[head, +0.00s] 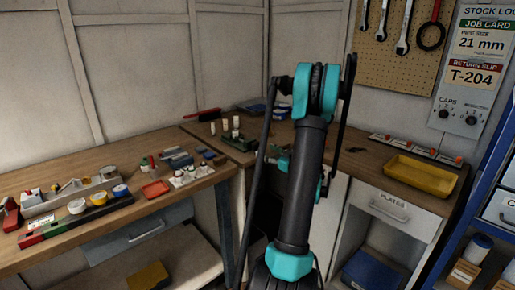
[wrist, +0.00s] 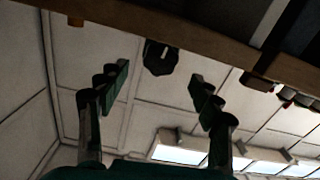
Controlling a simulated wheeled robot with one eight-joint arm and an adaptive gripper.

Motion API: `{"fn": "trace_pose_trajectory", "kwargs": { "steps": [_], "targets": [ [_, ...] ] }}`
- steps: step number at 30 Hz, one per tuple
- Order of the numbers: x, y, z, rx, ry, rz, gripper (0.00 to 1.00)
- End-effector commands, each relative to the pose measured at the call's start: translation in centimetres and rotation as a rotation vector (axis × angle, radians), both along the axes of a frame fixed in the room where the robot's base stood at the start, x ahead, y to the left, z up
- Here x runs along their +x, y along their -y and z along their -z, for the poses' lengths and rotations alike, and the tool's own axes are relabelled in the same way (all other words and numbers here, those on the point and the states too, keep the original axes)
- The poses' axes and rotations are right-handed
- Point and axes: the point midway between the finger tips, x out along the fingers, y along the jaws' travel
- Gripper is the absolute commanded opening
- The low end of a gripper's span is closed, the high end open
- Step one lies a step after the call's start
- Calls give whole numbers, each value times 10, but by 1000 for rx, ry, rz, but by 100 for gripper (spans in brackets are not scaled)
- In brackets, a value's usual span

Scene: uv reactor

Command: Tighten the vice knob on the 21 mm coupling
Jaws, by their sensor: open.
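In the wrist view, my gripper (wrist: 160,73) is open, with its two dark fingers spread apart and nothing between the pads. A dark faceted knob (wrist: 160,58) with a pale mark lies between and beyond the fingertips, at the bench edge; it looks like the vice knob. I see no contact between the fingers and it. In the head view, my arm hides part of the bench, and I cannot make out the knob or the vice. The job card (head: 481,40) reads 21 mm. I cannot tell which piece is the 21 mm coupling.
A wooden bench edge (wrist: 200,32) crosses the top of the wrist view, which appears upside down, with ceiling lights below. In the head view, a green rack (head: 238,143) with pale pieces stands left of my arm. A yellow tray (head: 421,177) lies right. The left bench (head: 130,213) is crowded.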

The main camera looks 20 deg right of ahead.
Motion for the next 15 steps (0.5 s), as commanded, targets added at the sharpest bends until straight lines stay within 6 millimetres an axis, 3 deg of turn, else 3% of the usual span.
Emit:
{"fn": "trace_pose_trajectory", "kwargs": {
  "steps": [6, 15],
  "targets": [
    [38, -15, 0, 0, 0, -3, 65],
    [61, -23, 0, 0, 0, -1, 65]
  ]
}}
